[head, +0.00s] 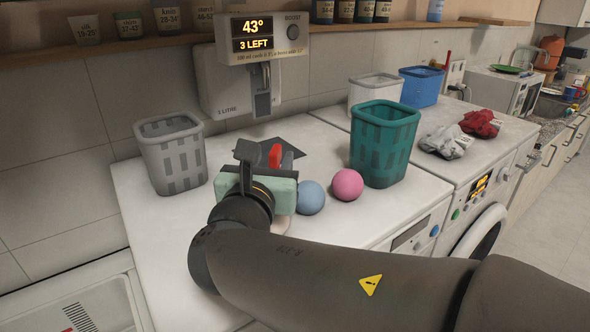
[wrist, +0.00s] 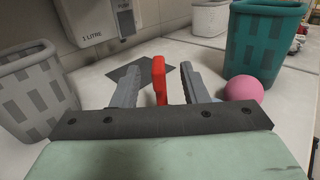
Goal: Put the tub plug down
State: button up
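A narrow red piece, which I take to be the tub plug (wrist: 159,80), stands upright between my fingers in the wrist view. My gripper (wrist: 161,66) has two grey fingers, one on each side of it, with a visible gap to each, so it looks open. In the head view my gripper (head: 281,160) is low over the white machine top, and red parts of the plug (head: 287,161) show just beyond its green body. The plug's lower part is hidden, and I cannot tell whether it rests on the surface.
A dark flat sheet (head: 262,151) lies just beyond. A blue ball (head: 311,198) and a pink ball (head: 346,185) are close on the right, with a teal basket (head: 384,145) behind. A grey basket (head: 172,155) stands left, and a dispenser (head: 226,85) hangs on the wall.

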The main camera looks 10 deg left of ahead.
aim_at(278, 144)
jog(key=shift+w+a+p, duration=0.2)
jog(key=shift+w+p, duration=0.65)
jog(key=shift+w, duration=2.25)
grip_shut()
